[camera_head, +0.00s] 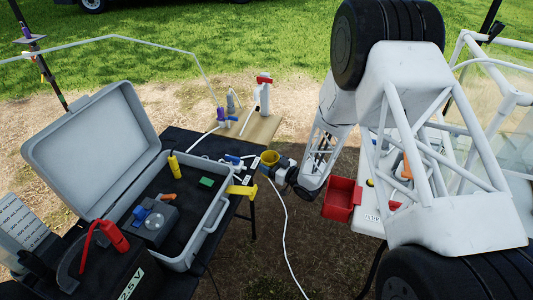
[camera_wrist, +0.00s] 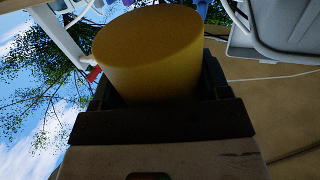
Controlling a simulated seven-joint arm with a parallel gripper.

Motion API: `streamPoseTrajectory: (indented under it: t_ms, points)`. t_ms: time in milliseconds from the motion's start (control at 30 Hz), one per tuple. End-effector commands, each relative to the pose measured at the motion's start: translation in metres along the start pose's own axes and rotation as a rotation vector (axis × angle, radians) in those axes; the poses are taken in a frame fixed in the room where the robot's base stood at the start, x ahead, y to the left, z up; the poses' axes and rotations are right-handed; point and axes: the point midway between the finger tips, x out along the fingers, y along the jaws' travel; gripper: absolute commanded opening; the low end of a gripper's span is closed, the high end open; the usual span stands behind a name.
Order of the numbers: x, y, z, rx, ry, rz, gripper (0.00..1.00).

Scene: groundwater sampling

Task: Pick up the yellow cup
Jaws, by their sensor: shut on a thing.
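The yellow cup (camera_head: 270,158) is at my gripper's end in the head view, beside the right edge of the black table. In the wrist view the yellow cup (camera_wrist: 150,55) fills the upper middle, close to the camera, between the dark jaws. My gripper (camera_head: 272,167) is shut on the cup. It also shows in the wrist view (camera_wrist: 158,95). The jaws partly hide the cup's lower part. The cup looks roughly upright in the head view, and I cannot see what is inside it.
An open grey case (camera_head: 188,262) with tools stands on the black table (camera_head: 190,143) at left. A yellow object (camera_head: 241,191) sits at the case's right edge. A red bin (camera_head: 342,198) is right of my gripper. A white tube (camera_head: 287,235) hangs below it.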

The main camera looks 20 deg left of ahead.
Motion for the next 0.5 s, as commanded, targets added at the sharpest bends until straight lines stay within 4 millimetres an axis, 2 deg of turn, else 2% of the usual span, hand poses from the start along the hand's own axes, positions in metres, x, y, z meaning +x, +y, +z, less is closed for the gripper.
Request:
streamPoseTrajectory:
  t_ms: [200,500]
  points:
    - [-0.034,-0.028,-0.001,0.001,0.0,0.0,0.47]
    - [-0.064,-0.053,0.0,0.001,0.0,0.0,0.47]
